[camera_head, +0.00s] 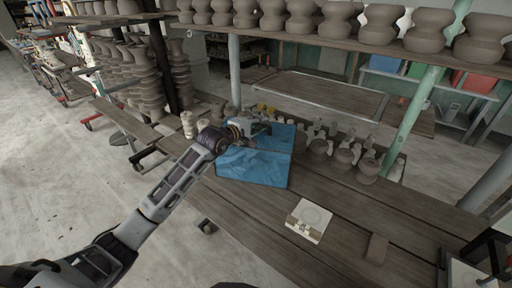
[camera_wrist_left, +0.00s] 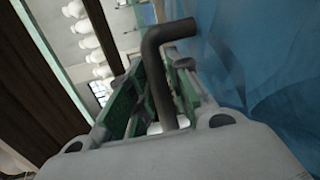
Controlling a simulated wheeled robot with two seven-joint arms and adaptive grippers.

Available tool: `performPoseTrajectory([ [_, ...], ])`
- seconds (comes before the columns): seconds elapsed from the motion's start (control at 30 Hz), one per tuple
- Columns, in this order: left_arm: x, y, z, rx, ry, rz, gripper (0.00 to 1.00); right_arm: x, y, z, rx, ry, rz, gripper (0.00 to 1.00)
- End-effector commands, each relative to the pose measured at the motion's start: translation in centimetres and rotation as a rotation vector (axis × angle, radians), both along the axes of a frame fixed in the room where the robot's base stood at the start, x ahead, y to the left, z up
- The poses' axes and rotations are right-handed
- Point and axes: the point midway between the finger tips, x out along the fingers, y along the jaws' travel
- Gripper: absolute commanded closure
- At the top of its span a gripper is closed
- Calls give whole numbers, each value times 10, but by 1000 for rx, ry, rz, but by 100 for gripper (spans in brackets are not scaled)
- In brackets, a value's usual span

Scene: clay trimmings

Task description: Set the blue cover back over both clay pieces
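The blue cover (camera_head: 258,170) lies creased on the wooden table, near the middle of the head view. It also fills the right side of the left wrist view (camera_wrist_left: 275,65). My left gripper (camera_head: 262,129) is at the cover's far edge, in front of part of it. My right gripper is not in view.
A pale square plate with a round mark (camera_head: 309,219) and a brown block (camera_head: 377,248) lie on the table (camera_head: 330,262) nearer me. Several clay pots (camera_head: 343,158) stand right of the cover. A shelf of pots (camera_head: 330,43) hangs above, with a green post (camera_head: 408,122) at right.

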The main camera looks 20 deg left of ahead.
Motion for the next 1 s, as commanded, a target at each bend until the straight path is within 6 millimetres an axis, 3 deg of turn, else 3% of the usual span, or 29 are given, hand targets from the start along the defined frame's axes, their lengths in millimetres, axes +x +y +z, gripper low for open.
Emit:
performPoseTrajectory([
  [0.1, 0, 0, 0, 0, 0, 0, 100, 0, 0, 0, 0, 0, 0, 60],
  [0.67, 0, 0, 2, 0, -2, 0, 100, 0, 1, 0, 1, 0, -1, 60],
  [1.0, 0, 0, 29, 1, -6, 0, 100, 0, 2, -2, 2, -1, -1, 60],
])
